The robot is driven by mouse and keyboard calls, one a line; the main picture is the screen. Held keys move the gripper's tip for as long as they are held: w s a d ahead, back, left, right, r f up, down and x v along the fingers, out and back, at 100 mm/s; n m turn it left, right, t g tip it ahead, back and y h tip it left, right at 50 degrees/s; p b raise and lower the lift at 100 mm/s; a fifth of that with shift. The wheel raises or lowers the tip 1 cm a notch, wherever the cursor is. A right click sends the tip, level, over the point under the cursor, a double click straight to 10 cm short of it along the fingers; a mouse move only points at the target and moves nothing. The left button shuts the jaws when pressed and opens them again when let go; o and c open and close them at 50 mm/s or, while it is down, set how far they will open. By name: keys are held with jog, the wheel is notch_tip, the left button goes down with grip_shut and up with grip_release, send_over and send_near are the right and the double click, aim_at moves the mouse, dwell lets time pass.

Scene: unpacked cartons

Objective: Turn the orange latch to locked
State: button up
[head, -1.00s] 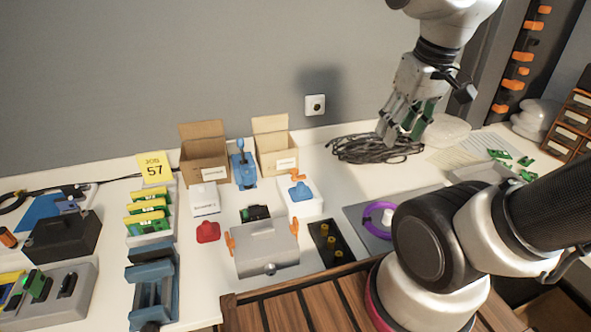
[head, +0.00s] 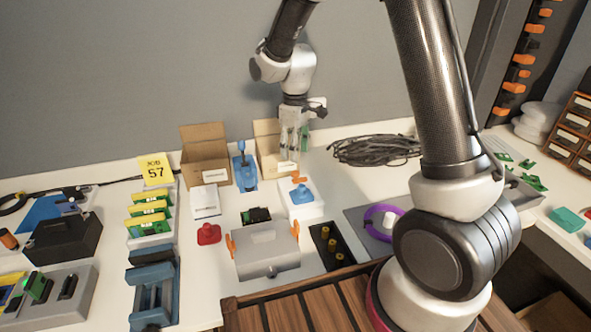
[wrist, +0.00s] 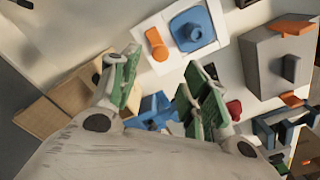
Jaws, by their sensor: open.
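An orange latch (head: 299,178) sits on a white block (head: 316,212), beside a blue part (head: 302,195). In the wrist view the orange latch (wrist: 156,44) shows as a short rounded bar on the white plate, beside the blue part (wrist: 193,29). My gripper (head: 292,156) is open and empty, in front of the right carton and just above and behind the latch. In the wrist view its green-padded fingers (wrist: 162,68) are spread, with the latch beyond the gap between their tips.
A grey box (head: 267,250) with orange side clips (head: 231,246) stands in front. Two open cartons (head: 205,160) and a blue clamp-like device (head: 244,168) stand behind. A red part (head: 208,234) lies left, a black tray (head: 328,246) right. A cable coil (head: 375,150) lies at the back.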

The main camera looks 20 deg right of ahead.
aim_at(295, 172)
notch_tip(295, 172, down, 8)
jog(key=shift+r, duration=0.25)
jog(key=shift+c, duration=0.5)
grip_shut()
